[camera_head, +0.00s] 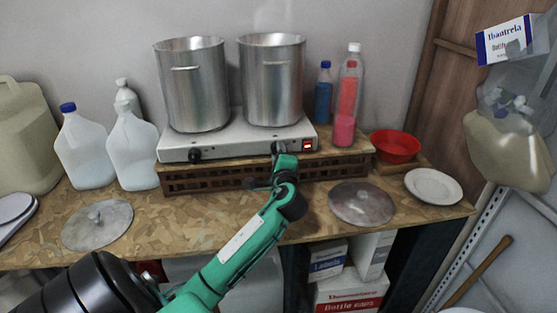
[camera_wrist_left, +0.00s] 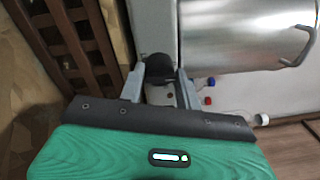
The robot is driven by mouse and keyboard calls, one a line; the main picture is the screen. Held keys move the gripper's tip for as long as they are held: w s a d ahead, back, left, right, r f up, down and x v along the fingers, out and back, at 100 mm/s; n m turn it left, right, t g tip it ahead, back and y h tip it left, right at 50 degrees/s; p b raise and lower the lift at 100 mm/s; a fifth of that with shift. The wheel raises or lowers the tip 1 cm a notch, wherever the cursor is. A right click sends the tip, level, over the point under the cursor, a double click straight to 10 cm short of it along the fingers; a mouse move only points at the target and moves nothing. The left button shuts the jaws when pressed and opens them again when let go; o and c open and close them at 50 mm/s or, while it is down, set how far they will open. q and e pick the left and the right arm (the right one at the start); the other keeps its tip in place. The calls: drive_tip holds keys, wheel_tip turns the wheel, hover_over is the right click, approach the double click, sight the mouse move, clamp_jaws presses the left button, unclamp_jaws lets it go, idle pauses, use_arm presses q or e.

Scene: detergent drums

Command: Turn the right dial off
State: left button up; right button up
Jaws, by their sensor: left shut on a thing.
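The white two-burner hot plate (camera_head: 235,142) stands on a brown slatted wooden stand. Its left dial (camera_head: 195,155) is black and uncovered. The right dial (camera_wrist_left: 158,67) is black and sits between the two fingers of my left gripper (camera_wrist_left: 160,88), which is shut on it. In the head view my left gripper (camera_head: 280,150) reaches the front panel from below and mostly hides this dial. A red lit switch (camera_head: 307,146) shows to the right of the gripper. My right gripper is in neither view.
Two tall metal pots (camera_head: 192,85) (camera_head: 272,80) stand on the hot plate. Bottles (camera_head: 346,95) and a red bowl (camera_head: 395,146) are at the right. Metal lids (camera_head: 97,225) (camera_head: 361,203) lie on the counter on either side of my arm. White jugs (camera_head: 85,150) stand left.

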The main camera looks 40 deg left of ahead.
use_arm(q)
drive_tip(key=shift+f+n+b, duration=0.2)
drive_tip(key=shift+n+b, duration=0.1)
drive_tip(key=shift+n, duration=0.3)
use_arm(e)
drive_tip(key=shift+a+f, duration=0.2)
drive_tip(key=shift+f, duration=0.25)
use_arm(q)
drive_tip(key=o, duration=1)
drive_tip(key=shift+r, duration=0.1)
drive_tip(key=shift+c, duration=0.2)
drive_tip(key=b+v, duration=0.3)
drive_tip(key=v, duration=1)
drive_tip(key=shift+s+d, duration=0.2)
drive_tip(key=shift+d, duration=0.15)
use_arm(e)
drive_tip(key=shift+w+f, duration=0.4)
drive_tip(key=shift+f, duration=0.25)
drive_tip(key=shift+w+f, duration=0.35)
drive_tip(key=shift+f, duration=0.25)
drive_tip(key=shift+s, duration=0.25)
use_arm(q)
drive_tip(key=shift+d, duration=0.1)
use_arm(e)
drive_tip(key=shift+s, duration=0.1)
